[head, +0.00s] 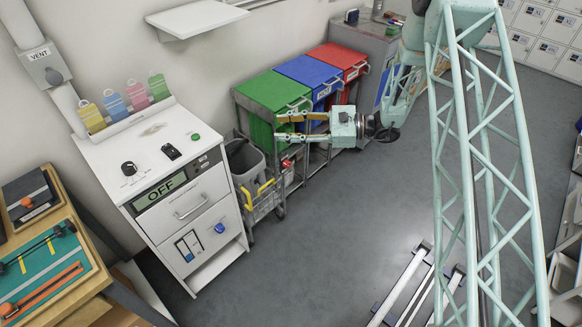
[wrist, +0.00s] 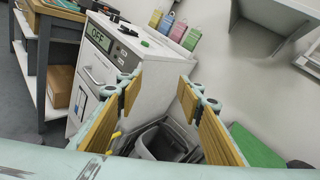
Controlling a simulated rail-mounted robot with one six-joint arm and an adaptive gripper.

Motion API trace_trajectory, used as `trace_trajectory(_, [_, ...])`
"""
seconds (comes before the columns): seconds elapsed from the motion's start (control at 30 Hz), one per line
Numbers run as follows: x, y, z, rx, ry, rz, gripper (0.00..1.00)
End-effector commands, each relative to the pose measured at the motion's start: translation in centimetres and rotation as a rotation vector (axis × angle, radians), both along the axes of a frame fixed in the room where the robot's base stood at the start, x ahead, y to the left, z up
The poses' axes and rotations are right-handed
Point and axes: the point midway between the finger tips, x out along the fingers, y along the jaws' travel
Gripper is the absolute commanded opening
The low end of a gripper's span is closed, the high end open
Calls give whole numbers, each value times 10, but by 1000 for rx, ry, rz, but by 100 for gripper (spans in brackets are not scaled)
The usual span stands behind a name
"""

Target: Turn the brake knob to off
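A white cabinet (head: 150,200) stands against the left wall, with a display (head: 160,192) reading OFF on its front. Its top carries a round black knob (head: 129,168), a black switch (head: 171,152) and a green button (head: 195,137). A blue knob (head: 219,228) is on its lower front panel. No label I can read says which is the brake knob. My gripper (head: 282,128) is open and empty, right of the cabinet near the coloured bins, pointing left. In the wrist view, the cabinet's OFF display (wrist: 98,39) shows beyond my open fingers (wrist: 160,88).
A cart with green (head: 273,92), blue (head: 308,71) and red (head: 337,56) lidded bins is near my gripper. A grey bin (head: 243,160) stands beside the cabinet. A VENT box (head: 48,68) is on the wall pipe. A wooden bench (head: 88,270) is front left.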

Motion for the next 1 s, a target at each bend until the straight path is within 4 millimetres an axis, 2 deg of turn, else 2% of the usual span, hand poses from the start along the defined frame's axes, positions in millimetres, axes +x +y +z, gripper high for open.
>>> trace_trajectory(0.03, [4, -1, -11, 10, 12, -16, 34])
trace_trajectory(0.5, [42, -16, -96, 96, 89, -166, 34])
trace_trajectory(1.0, [65, -39, -197, 170, 162, -336, 34])
